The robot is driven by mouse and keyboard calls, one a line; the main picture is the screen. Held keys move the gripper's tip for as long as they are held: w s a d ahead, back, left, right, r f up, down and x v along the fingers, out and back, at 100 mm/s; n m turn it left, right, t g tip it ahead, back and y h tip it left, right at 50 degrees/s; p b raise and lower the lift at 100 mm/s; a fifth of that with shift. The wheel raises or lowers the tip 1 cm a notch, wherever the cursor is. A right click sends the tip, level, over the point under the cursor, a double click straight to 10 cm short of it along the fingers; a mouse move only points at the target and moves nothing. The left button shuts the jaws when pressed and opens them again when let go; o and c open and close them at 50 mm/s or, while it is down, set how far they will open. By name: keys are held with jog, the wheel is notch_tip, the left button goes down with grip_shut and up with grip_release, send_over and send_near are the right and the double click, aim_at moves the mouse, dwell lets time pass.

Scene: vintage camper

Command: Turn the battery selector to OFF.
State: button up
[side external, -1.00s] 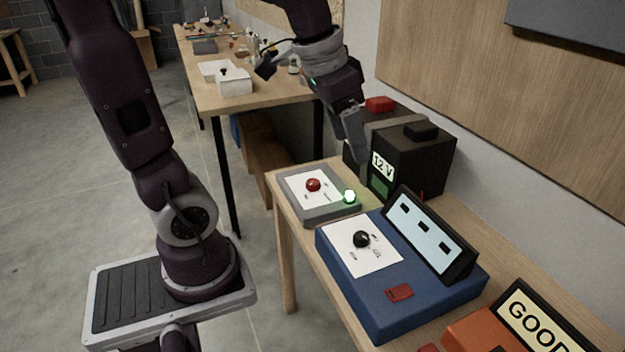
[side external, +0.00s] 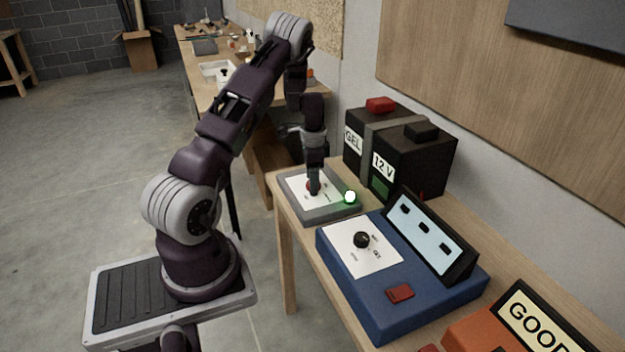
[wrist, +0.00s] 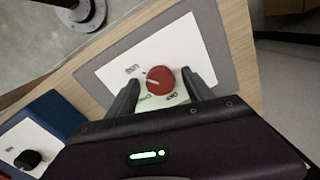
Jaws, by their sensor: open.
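The battery selector is a red round knob (wrist: 161,81) on a white label plate (wrist: 197,48), set on a grey box (side external: 325,214). In the wrist view a pale pointer line on the knob points left, roughly toward one printed word; small words around it are too blurred to read surely. My gripper (wrist: 160,92) is open, with one finger on each side of the knob; I cannot tell whether they touch it. In the side view my gripper (side external: 314,186) points down over the knob and hides most of it. A green lamp (side external: 350,197) glows at the box's corner.
A blue charger box (side external: 405,300) with a black knob (side external: 361,240) and tilted display stands close beside the grey box. A black battery (side external: 412,155) stands behind. An orange box (side external: 478,334) is at the front right. The bench edge is near the grey box.

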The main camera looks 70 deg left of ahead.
grip_shut()
dwell(0.3)
